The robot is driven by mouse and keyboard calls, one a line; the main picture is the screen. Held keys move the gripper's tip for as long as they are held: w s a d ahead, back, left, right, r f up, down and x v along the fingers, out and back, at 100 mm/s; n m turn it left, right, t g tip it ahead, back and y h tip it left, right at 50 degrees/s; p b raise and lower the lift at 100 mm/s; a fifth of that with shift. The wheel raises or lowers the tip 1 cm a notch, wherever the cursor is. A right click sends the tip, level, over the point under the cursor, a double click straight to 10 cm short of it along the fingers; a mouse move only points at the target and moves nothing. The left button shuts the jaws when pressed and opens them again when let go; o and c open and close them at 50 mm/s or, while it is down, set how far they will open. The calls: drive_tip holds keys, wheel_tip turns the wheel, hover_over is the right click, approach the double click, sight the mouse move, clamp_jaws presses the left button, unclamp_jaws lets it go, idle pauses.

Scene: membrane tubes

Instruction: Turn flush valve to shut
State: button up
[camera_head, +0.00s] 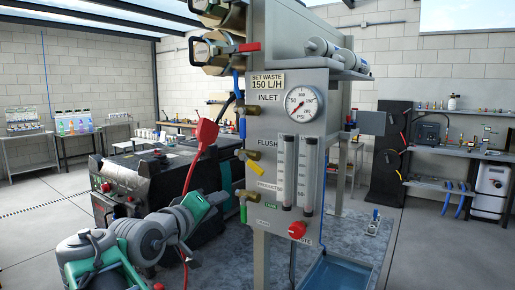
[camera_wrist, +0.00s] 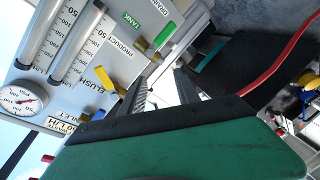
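The panel (camera_head: 286,90) carries INLET, FLUSH and PRODUCT labels. Beside the FLUSH label, the flush valve's yellow handle (camera_head: 252,168) lies slanted below its brass body at the panel's left edge. In the wrist view the yellow flush handle (camera_wrist: 104,79) is left of my gripper's left finger and apart from it. My gripper (camera_wrist: 160,82) is open, with its two dark fingers spread and nothing seen between them. In the head view my gripper (camera_head: 218,197) is at the lower left of the flush handle; its fingers are hard to make out there.
A green handle (camera_head: 243,213) hangs below the flush handle. A red knob (camera_head: 297,230) and clear flow tubes (camera_head: 308,175) are on the panel front. A red cable (camera_head: 192,170) hangs behind my gripper.

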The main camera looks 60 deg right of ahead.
sight(256, 170)
drive_tip(key=s+d+r+m+g+h, duration=0.1)
drive_tip(key=s+d+r+g+h, duration=0.1)
drive_tip(key=s+r+g, duration=0.4)
drive_tip(key=d, duration=0.2)
drive_tip(key=s+d+r+t+p, duration=0.1)
drive_tip(key=d, duration=0.1)
drive_tip(key=d+t+p, duration=0.1)
drive_tip(key=d, duration=0.1)
drive_tip(key=shift+s+r, duration=0.2)
drive_tip(key=shift+r, duration=0.1)
drive_tip(key=shift+d+f+p, duration=0.15)
drive_tip(key=shift+d+p, duration=0.15)
drive_tip(key=shift+d, duration=0.3)
drive_tip(key=shift+c, duration=0.6)
clamp_jaws()
drive_tip(key=shift+a, duration=0.1)
